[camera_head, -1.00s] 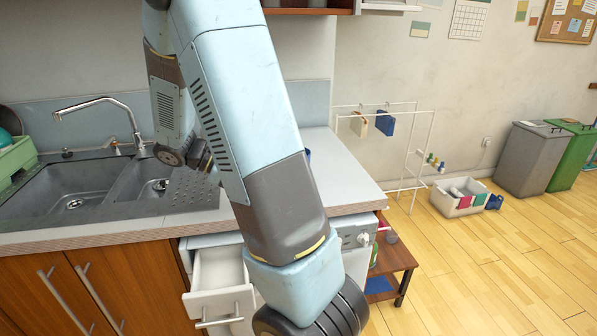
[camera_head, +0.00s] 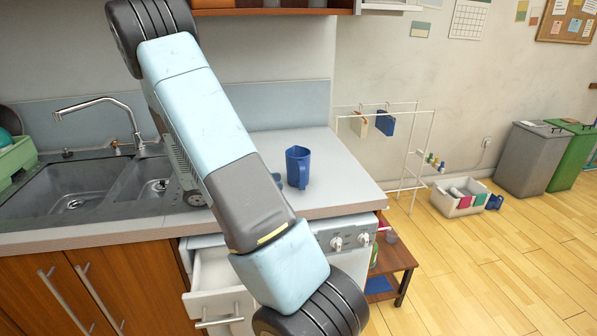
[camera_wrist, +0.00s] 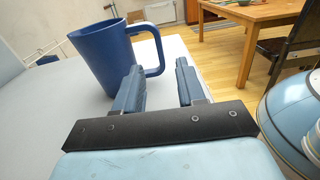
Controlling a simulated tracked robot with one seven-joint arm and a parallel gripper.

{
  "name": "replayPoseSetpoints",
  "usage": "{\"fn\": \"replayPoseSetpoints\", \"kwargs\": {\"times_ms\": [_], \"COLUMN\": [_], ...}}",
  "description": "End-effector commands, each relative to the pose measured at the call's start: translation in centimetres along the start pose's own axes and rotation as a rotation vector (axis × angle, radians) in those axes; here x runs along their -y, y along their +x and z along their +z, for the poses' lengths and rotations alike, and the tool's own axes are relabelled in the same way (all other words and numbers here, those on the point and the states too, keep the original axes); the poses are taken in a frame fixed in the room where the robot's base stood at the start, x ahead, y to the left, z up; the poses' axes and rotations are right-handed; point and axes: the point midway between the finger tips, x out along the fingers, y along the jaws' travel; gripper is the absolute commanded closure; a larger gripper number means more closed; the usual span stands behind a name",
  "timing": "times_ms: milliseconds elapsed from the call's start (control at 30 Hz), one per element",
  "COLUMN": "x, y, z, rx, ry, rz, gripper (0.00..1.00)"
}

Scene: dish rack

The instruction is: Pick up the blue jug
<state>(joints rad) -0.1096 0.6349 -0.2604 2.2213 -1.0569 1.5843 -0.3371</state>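The blue jug (camera_head: 299,168) stands upright on the counter beside my arm. In the wrist view the jug (camera_wrist: 100,55) is at the upper left, with its handle toward the right. My gripper (camera_wrist: 158,67) is open, its two blue-grey fingers apart. The left finger overlaps the jug's lower right side in the picture. The outer bend of the handle shows in line with the gap between the fingertips, a little beyond them. I cannot tell whether anything touches. In the head view my gripper is mostly hidden behind my arm.
The counter (camera_head: 345,180) is clear around the jug, with its front edge close by. The sink (camera_head: 75,190) is at left. An open drawer (camera_head: 215,285) juts out below. In the wrist view a wooden table (camera_wrist: 255,14) and a chair (camera_wrist: 295,38) stand beyond.

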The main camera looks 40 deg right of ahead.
Motion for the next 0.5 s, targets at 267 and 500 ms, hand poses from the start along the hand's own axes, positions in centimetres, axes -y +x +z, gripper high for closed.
{"fn": "replayPoseSetpoints", "kwargs": {"times_ms": [267, 500], "x": [0.0, 0.0], "y": [3.5, 4.5], "z": [0.0, 0.1], "rx": [-0.001, -0.002], "ry": [-0.001, 0.000], "rz": [-0.001, -0.001], "gripper": [0.61, 0.61]}}
